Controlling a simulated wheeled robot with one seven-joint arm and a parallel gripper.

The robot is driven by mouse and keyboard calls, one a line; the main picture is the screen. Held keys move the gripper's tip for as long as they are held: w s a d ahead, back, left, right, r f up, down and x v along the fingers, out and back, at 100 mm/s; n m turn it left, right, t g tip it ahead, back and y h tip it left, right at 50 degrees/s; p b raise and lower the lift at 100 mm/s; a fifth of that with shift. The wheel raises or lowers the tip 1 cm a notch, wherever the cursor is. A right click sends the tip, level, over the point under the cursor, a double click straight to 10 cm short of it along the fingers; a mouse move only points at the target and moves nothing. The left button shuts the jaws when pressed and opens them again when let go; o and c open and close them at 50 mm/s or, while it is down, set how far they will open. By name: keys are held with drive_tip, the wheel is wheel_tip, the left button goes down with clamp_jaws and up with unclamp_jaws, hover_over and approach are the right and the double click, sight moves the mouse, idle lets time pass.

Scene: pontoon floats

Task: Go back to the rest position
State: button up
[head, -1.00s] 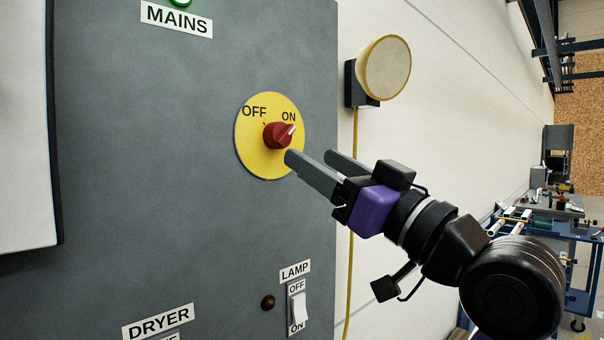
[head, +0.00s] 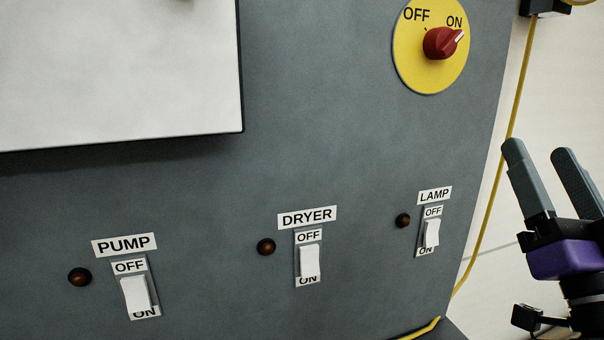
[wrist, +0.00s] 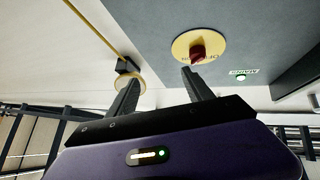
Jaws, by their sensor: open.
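My gripper (head: 545,165) is at the right of the head view, open and empty, its two grey fingers pointing up and apart from the panel. The red rotary switch (head: 440,42) sits on a yellow disc (head: 420,72) at the top right of the grey panel, its white mark toward ON. In the wrist view the red switch (wrist: 197,50) on its yellow disc lies beyond the fingers (wrist: 160,88), with a gap between.
The grey panel (head: 330,130) carries PUMP (head: 136,294), DRYER (head: 309,261) and LAMP (head: 431,233) rocker switches with dark indicator lamps beside them. A white board (head: 110,70) stands out at upper left. A yellow cable (head: 515,110) runs down the pale wall near my gripper.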

drive_tip(key=s+a+f+g+h, duration=0.15)
drive_tip(key=s+f, duration=0.35)
drive_tip(key=f, duration=0.6)
drive_tip(key=s+a+f+g, duration=0.15)
drive_tip(key=s+f, duration=0.35)
drive_tip(key=f, duration=0.6)
drive_tip(key=s+a+f+n+g+y, duration=0.1)
drive_tip(key=s+a+f+g, duration=0.1)
drive_tip(key=s+f, duration=0.7)
drive_tip(key=s+a+f+n+g+y, duration=0.1)
drive_tip(key=s+a+f+g+y, duration=0.1)
drive_tip(key=s+f+g, duration=0.3)
drive_tip(key=s+a+f, duration=0.1)
drive_tip(key=s+f, duration=0.3)
drive_tip(key=s, duration=0.5)
drive_tip(key=shift+s+f+n+g, duration=0.15)
drive_tip(key=shift+f+n+g, duration=0.15)
drive_tip(key=shift+n, duration=0.1)
drive_tip(key=shift+a, duration=0.1)
